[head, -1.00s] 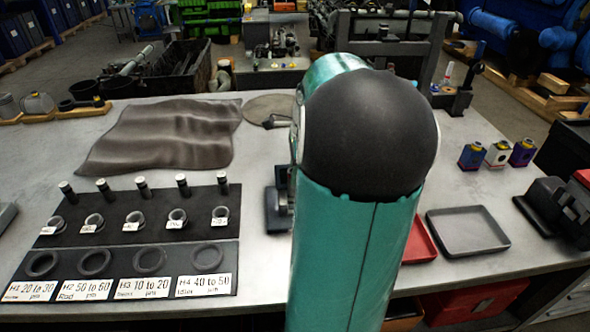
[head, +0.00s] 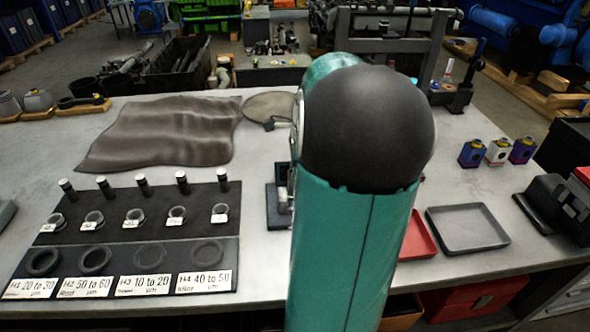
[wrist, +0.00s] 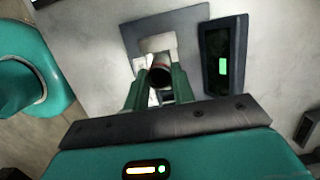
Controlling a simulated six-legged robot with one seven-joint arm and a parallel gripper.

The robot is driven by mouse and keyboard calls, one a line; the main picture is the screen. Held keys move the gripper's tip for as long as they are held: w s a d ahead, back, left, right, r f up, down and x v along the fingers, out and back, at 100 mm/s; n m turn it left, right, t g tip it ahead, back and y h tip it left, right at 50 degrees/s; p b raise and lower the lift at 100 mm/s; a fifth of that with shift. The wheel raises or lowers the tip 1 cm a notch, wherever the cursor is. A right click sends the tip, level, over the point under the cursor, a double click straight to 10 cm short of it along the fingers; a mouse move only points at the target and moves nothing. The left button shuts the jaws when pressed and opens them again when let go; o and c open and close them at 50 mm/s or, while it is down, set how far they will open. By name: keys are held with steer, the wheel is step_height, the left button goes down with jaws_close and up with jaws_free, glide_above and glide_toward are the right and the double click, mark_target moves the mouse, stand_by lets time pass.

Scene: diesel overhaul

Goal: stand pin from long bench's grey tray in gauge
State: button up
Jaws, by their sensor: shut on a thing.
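My gripper (wrist: 160,86) is shut on the pin (wrist: 160,74), which shows nearly end-on as a dark, round-ended piece between the fingers in the wrist view. The gauge (wrist: 191,22) lies under and beyond the fingers, with a dark base and a pale block. Its dark display (wrist: 223,60) with a lit green patch is at the right. I cannot tell whether the pin touches the gauge. In the head view my arm hides the gripper, the pin and most of the gauge (head: 278,207). The grey tray (head: 466,244) looks empty, right of my arm.
A red tray (head: 417,240) sits beside the grey one, partly behind my arm. A dark rack (head: 160,210) with several pins and rings, and labelled wells, stands at the left. A crumpled cloth (head: 165,135) lies behind it.

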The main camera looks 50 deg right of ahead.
steer(key=shift+f, duration=2.2)
stand_by(0.9)
steer(key=o, duration=1.5)
steer(key=shift+r, duration=0.1)
steer(key=shift+r, duration=3.95)
